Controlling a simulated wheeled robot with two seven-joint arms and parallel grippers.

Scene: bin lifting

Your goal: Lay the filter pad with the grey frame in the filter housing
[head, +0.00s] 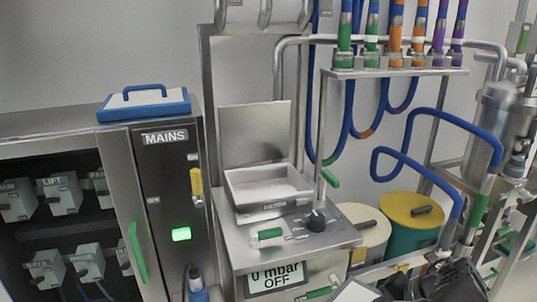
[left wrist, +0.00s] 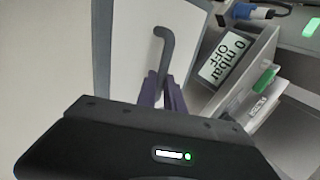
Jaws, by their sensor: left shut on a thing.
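The filter pad with the grey frame (left wrist: 128,45) fills the left middle of the left wrist view, its pale face towards the camera. My left gripper (left wrist: 163,88) is shut on its bent grey handle (left wrist: 168,48). A pale corner at the bottom of the head view may be the same pad. The filter housing (head: 268,200) is a shallow, pale square tray on the steel unit in the head view. Its lid (head: 255,132) stands up behind it, and the tray looks empty. The pad is apart from the housing. My right gripper cannot be identified in either view.
A blue-framed pad (head: 145,104) lies on the MAINS cabinet (head: 165,160). The unit carries a green-handled valve (head: 270,234), a black knob (head: 316,219) and a display (head: 275,279) reading 0 mbar OFF.

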